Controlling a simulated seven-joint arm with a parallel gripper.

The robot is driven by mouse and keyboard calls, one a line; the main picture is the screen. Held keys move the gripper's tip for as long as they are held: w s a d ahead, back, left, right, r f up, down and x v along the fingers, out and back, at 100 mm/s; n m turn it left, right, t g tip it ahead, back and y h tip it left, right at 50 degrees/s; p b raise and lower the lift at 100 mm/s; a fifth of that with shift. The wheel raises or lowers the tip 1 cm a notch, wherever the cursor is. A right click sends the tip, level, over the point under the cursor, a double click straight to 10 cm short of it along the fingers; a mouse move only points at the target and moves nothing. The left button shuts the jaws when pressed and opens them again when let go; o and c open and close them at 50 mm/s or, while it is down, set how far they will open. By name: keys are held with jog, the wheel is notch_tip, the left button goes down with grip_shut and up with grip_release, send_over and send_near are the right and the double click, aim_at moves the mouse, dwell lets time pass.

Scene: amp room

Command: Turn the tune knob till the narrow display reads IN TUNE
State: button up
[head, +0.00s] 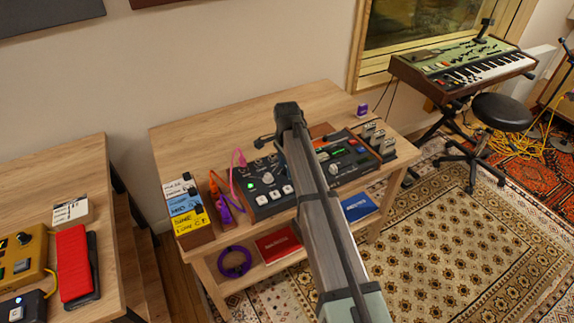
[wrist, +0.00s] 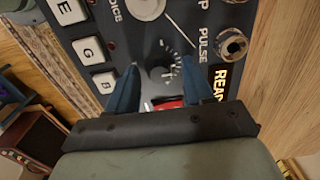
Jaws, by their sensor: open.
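My gripper (wrist: 160,66) is open in the wrist view, its two blue fingers over the dark panel. A small dark knob (wrist: 161,76) with a ring of white tick marks sits between the fingers, with space beside it. No label naming it is legible. In the head view my arm covers the middle of the dark device (head: 262,211) on the table. A small green-lit display (head: 339,152) shows there, too small to read.
The wrist view shows white keys (wrist: 93,49), a pale knob (wrist: 149,5) and a jack socket (wrist: 231,44) near my fingers. In the head view, a pink cable (head: 234,160) and labelled boxes (head: 186,211) are left of the device. The table's back left (head: 200,142) is clear.

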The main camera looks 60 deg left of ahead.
jog(key=shift+c, duration=0.3)
grip_shut()
dwell(0.4)
jog(key=shift+n, duration=3)
jog(key=shift+o, duration=0.3)
grip_release()
